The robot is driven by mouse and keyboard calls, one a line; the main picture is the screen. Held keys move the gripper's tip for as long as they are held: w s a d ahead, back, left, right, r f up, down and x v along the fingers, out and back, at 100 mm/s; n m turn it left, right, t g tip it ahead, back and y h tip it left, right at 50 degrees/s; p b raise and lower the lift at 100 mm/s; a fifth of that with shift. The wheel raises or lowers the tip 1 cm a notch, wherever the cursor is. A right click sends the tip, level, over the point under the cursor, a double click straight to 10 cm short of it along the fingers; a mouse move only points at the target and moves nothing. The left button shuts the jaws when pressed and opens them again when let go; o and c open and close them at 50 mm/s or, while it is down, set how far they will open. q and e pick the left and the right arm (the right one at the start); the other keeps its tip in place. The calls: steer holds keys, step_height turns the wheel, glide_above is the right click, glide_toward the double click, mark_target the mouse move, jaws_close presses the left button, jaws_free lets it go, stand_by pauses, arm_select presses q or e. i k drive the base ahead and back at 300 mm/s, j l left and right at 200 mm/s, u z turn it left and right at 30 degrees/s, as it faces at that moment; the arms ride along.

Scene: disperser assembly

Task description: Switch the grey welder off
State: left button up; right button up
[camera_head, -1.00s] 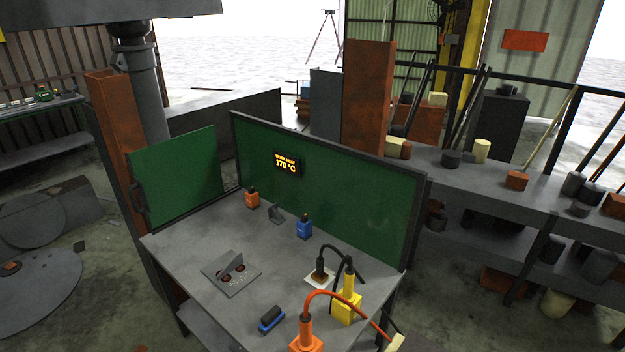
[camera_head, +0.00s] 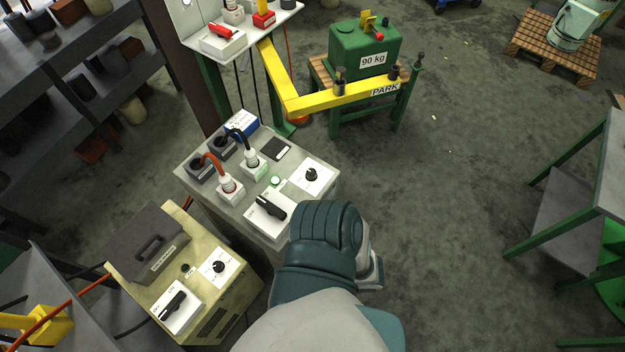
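The grey welder (camera_head: 232,190) is a grey box left of centre in the head view. A green lamp (camera_head: 275,181) and a black knob (camera_head: 311,175) sit above the switch. My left gripper is not in view.
A beige welder (camera_head: 232,290) with its own black lever (camera_head: 173,305) stands at lower left. A yellow beam (camera_head: 335,98) marked PARK and a green 90 kg block (camera_head: 365,50) are behind. A green-framed table (camera_head: 575,195) stands right. The floor between is clear.

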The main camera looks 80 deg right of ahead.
mark_target(271, 209)
steer(key=l+z, duration=0.1)
steer(key=z, duration=1.95)
